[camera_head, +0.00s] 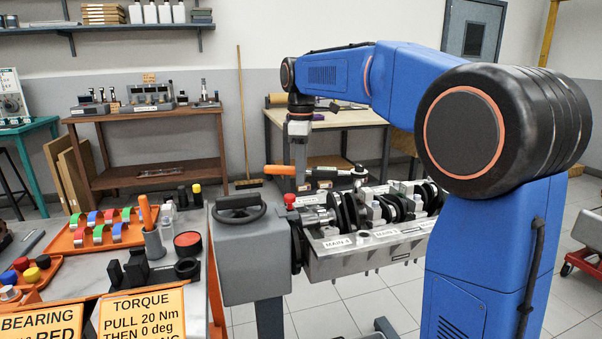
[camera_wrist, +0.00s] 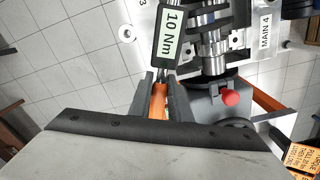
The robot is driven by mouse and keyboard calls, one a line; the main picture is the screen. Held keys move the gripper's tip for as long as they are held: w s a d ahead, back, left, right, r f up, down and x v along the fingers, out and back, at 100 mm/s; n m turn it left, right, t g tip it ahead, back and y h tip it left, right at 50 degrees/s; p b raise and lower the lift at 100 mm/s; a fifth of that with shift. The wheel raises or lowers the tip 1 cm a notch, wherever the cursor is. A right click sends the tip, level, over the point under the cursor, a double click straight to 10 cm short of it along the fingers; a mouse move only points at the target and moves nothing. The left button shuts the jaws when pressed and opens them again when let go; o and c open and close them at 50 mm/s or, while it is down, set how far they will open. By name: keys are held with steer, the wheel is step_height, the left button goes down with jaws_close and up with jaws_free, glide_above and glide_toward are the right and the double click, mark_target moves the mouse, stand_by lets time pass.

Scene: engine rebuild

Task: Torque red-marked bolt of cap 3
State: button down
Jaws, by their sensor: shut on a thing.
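My gripper (camera_head: 301,184) is shut on the orange handle of a torque wrench (camera_head: 283,170), held level above the near end of the engine block (camera_head: 345,262). In the wrist view my gripper (camera_wrist: 160,92) has its fingers on both sides of the wrench's orange grip (camera_wrist: 159,102). The wrench display (camera_wrist: 168,38) reads 10 Nm. The wrench head points to the right in the head view, over the crankshaft (camera_head: 348,211). A MAIN 3 label (camera_head: 387,233) and a MAIN 4 label (camera_head: 338,242) sit on the block's edge. I cannot make out the red-marked bolt.
A grey stand with a handwheel (camera_head: 240,207) and a red knob (camera_head: 290,199) adjoins the block. At left a bench holds an orange tray of coloured bearing shells (camera_head: 108,230) and a torque sign (camera_head: 143,315) reading 20 Nm. A wooden table (camera_head: 345,118) stands behind.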

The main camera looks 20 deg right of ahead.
steer(key=shift+w+d+m, duration=0.25)
steer(key=shift+w+m, duration=0.15)
steer(key=shift+w, duration=0.1)
steer(key=shift+w+d+m, duration=0.25)
steer(key=shift+w+m, duration=0.15)
steer(key=shift+w, duration=0.1)
stand_by(2.4)
steer(key=shift+w+d+m, duration=0.85)
steer(key=shift+w+m, duration=0.15)
steer(key=shift+w, duration=0.05)
stand_by(3.5)
